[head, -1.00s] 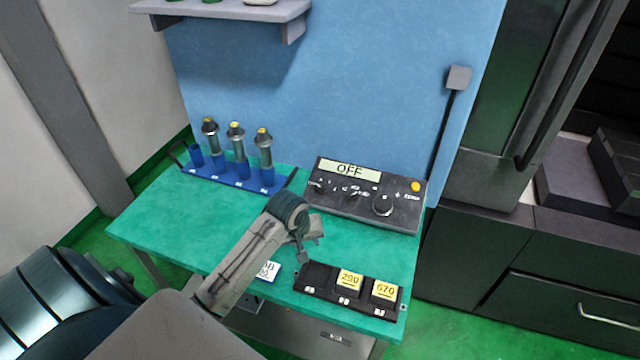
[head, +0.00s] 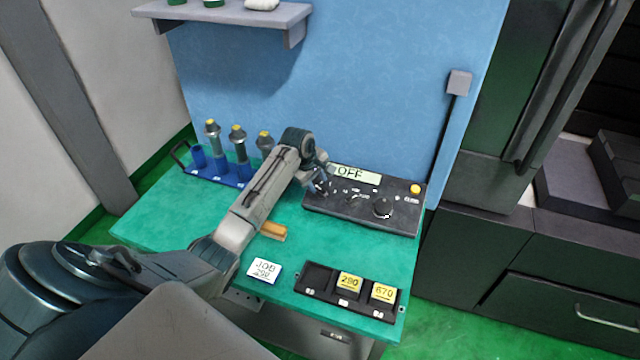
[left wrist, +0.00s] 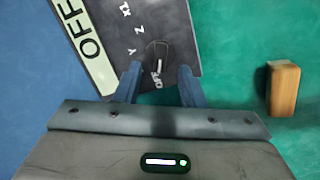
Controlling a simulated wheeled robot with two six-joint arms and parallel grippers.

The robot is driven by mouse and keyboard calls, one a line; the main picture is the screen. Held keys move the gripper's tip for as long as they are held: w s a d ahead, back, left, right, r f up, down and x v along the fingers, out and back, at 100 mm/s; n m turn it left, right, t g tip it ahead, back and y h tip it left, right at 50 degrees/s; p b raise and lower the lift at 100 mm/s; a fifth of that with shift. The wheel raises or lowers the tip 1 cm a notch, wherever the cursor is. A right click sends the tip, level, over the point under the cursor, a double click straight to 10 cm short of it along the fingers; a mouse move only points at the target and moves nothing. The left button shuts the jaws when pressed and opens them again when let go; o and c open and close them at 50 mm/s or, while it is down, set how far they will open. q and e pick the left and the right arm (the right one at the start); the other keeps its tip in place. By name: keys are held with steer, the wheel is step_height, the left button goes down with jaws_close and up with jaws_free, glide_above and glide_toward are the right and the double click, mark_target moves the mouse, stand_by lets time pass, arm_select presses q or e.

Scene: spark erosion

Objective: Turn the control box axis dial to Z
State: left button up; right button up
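The dark control box (head: 350,214) with its "OFF" display (head: 356,175) stands at the back right of the green table. In the left wrist view a round black dial (left wrist: 157,56) sits on the panel, its white mark pointing down in the picture, towards a small label. Letters including Y and Z are printed beside it, towards the display (left wrist: 85,45). My left gripper (head: 322,186) is over the box's left end, hiding that dial in the head view. Its blue fingers (left wrist: 158,86) are open and reach to either side of the dial's lower part; contact cannot be told.
A larger knob (head: 382,208) and a yellow button (head: 415,189) are further right on the box. A blue rack (head: 232,178) with several electrode holders stands left. A wooden block (head: 274,230), a job card (head: 264,270) and a black tray (head: 318,284) lie in front.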

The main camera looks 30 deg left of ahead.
mark_target(321, 189)
arm_select(q)
steer(key=shift+p+x, duration=0.35)
steer(key=shift+x, duration=1.6)
steer(key=shift+c, duration=0.5)
jaws_close()
